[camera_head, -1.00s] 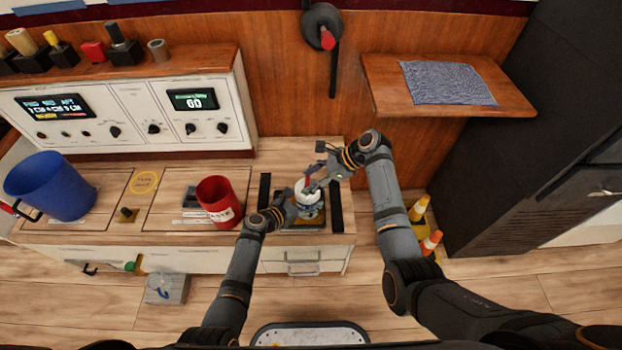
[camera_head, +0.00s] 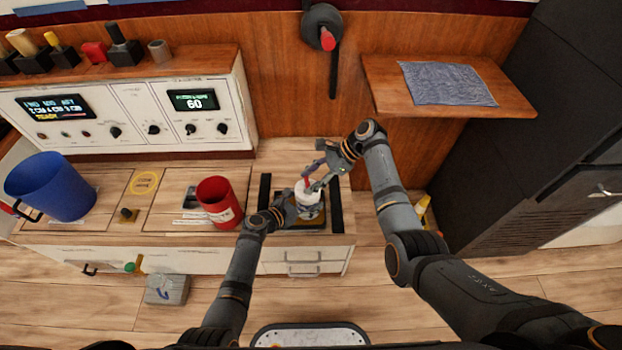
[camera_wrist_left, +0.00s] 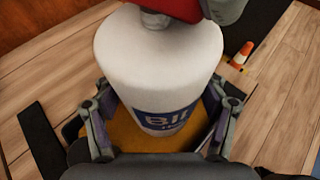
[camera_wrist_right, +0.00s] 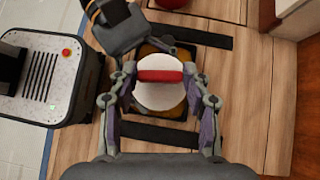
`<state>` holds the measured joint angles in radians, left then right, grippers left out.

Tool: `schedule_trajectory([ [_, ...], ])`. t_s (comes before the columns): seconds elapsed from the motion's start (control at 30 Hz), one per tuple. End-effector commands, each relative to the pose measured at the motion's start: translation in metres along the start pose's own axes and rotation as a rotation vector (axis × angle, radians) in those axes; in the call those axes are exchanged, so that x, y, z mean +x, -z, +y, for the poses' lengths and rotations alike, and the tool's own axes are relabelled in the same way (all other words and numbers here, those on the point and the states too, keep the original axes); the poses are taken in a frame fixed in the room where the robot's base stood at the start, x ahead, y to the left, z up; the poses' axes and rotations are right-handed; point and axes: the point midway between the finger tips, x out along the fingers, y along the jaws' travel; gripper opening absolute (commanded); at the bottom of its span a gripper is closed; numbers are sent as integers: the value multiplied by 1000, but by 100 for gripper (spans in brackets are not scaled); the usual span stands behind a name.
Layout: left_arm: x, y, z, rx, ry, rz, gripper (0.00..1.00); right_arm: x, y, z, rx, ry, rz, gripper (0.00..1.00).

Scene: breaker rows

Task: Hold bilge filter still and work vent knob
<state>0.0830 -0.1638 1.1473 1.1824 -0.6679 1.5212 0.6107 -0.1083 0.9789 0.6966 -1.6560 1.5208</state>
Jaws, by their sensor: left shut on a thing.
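The bilge filter (camera_head: 309,207) is a white canister with a blue label, standing upright on a yellow-brown base between two black strips. In the left wrist view the filter (camera_wrist_left: 160,65) sits between the fingers of my left gripper (camera_wrist_left: 160,130), which is shut on its body. The red vent knob (camera_head: 307,182) is on top of the filter. In the right wrist view the knob (camera_wrist_right: 160,76) is a red bar between the spread fingertips of my right gripper (camera_wrist_right: 160,70). A grey fingertip is close beside the knob in the left wrist view; contact is unclear.
A red bin (camera_head: 218,203) stands left of the filter, and a blue bucket (camera_head: 50,187) farther left. A control panel (camera_head: 135,112) rises behind. A wooden shelf (camera_head: 520,101) with a grey cloth (camera_head: 447,83) juts out at right.

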Motion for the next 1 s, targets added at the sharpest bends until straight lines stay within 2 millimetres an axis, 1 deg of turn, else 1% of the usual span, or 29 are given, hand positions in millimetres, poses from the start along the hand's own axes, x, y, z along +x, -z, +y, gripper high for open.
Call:
schedule_trajectory([
  [0.03, 0, -1, 0, -1, 0, -1, 14, 0, 1, 0, 1, 0, 1, 55],
  [0.1, 0, -1, 0, -1, 0, -1, 14, 0, 1, 0, 1, 0, 1, 65],
  [0.17, 0, -1, 0, -1, 0, -1, 14, 0, 0, 0, 1, 0, 1, 72],
  [0.43, 0, -1, 0, -1, 0, -1, 14, 0, 0, 0, 1, 1, 1, 72],
  [0.53, 0, -1, 0, -2, 0, -1, 14, -6, 0, 0, 0, 2, 1, 72],
  [0.57, 0, -1, 0, -1, 0, -1, 14, -10, 1, -1, 0, 3, 2, 72],
  [0.67, 0, -1, 0, -1, 0, -1, 14, -30, 1, -1, 0, 4, 4, 72],
  [0.8, 0, -1, 0, -1, 0, -1, 14, -66, 1, -1, 0, 5, 4, 72],
  [0.9, 0, -1, 0, -1, 0, -1, 14, -88, 1, -1, 1, 3, 3, 72],
  [1.0, 0, 0, 0, -1, 0, -1, 14, -105, 1, -1, 1, 3, 3, 72],
])
